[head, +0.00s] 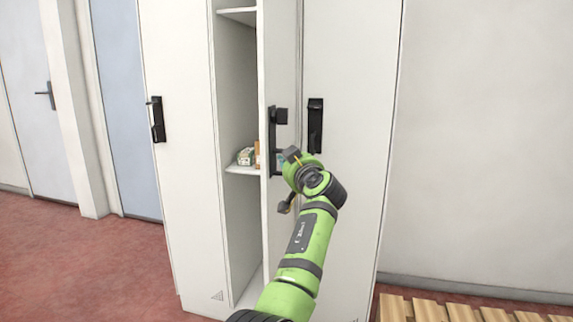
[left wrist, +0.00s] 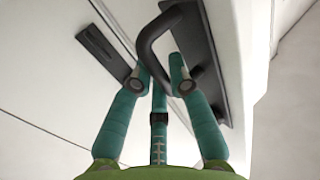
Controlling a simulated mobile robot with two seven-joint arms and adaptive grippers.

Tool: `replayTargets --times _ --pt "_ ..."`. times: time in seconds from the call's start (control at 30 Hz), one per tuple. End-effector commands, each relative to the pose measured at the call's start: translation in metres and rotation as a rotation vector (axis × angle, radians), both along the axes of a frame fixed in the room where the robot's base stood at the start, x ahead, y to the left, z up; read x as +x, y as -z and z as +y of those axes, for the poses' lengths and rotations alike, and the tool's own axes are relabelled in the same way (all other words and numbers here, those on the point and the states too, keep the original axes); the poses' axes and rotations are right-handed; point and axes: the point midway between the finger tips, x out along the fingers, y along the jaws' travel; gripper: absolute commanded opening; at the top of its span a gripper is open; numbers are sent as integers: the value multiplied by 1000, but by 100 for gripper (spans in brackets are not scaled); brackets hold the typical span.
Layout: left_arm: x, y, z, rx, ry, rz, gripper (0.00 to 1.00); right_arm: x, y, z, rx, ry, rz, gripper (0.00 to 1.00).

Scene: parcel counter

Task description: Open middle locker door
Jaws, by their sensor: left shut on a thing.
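The middle locker door (head: 281,60) is white and stands partly open, swung out with its hinge side at the right. To its left the inside of the middle locker (head: 237,75) shows, with shelves. My left gripper (head: 288,158) is shut on the door's black handle (head: 273,142), partly hidden by my wrist in the head view. My right gripper is not in view.
The left locker door (head: 178,90) and the right locker door (head: 350,70) are shut, each with a black handle. Small packages (head: 246,156) sit on the middle locker's shelf. A wooden slatted surface (head: 460,308) lies at lower right. Red floor (head: 80,260) is clear at left.

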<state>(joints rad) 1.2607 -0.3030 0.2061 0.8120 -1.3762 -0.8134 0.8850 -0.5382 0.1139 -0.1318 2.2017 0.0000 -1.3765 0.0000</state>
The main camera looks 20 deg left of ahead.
Motion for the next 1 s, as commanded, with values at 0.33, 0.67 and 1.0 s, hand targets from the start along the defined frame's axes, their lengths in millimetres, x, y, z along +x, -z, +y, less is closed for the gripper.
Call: replayTargets --times 0.33,0.67,1.0 --pt "0 -8 1 10 0 -11 0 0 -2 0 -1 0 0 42" --pt "0 -5 1 6 -1 -7 44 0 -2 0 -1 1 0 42" --pt "-5 -2 -4 3 -1 -4 44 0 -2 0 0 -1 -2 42"
